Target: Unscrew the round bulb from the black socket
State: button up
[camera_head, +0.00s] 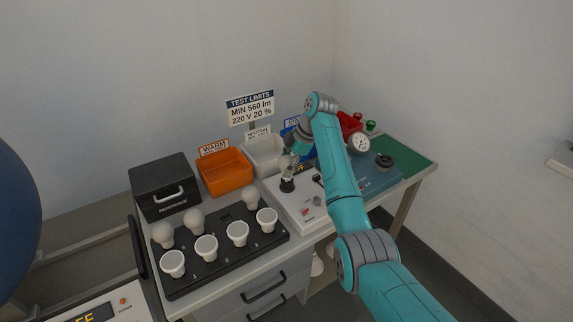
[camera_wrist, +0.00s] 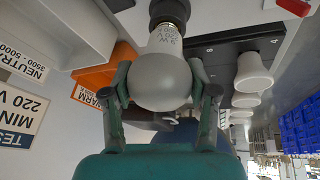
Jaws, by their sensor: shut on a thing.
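The round bulb (camera_wrist: 160,80) is frosted white, with printing on its neck. It fills the middle of the wrist view, between the two fingers of my gripper (camera_wrist: 165,92), which is shut on it. The bulb's neck meets the black socket (camera_wrist: 169,11) at the top of that view; I cannot tell how far its thread is engaged. In the head view, the black socket (camera_head: 287,185) stands upright on a white test unit (camera_head: 292,207). My gripper (camera_head: 289,161) is right above it and partly hides the bulb.
Left of the test unit is a black rack (camera_head: 203,268) with several white bulbs. Behind stand a black box (camera_head: 164,190), an orange WARM bin (camera_head: 224,173) and a white NEUTRAL bin (camera_head: 262,157). A teal unit (camera_head: 373,180) lies to the right, beyond my arm.

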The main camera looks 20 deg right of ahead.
jog(key=n+g, duration=0.2)
jog(key=n, duration=0.2)
jog(key=shift+s+n, duration=0.15)
jog(key=shift+n, duration=0.25)
jog(key=o, duration=1)
jog(key=m+t, duration=0.2)
jog(key=m, duration=0.3)
jog(key=shift+a+m, duration=0.1)
jog(key=shift+m, duration=0.3)
jog(key=m+t, duration=0.1)
jog(key=m, duration=0.1)
jog(key=m+t+h, duration=0.1)
jog(key=m, duration=0.2)
jog(key=shift+w+m+h, duration=0.2)
jog(key=shift+m+h, duration=0.1)
jog(key=m+h, duration=0.1)
jog(key=m, duration=0.1)
jog(key=m+t+h, duration=0.1)
jog(key=m, duration=0.2)
jog(key=shift+w, duration=0.1)
jog(key=m+h, duration=0.1)
jog(key=m, duration=0.2)
jog(key=m+h, duration=0.1)
jog(key=m, duration=0.2)
jog(key=shift+w+m+h, duration=0.1)
jog(key=shift+m+h, duration=0.2)
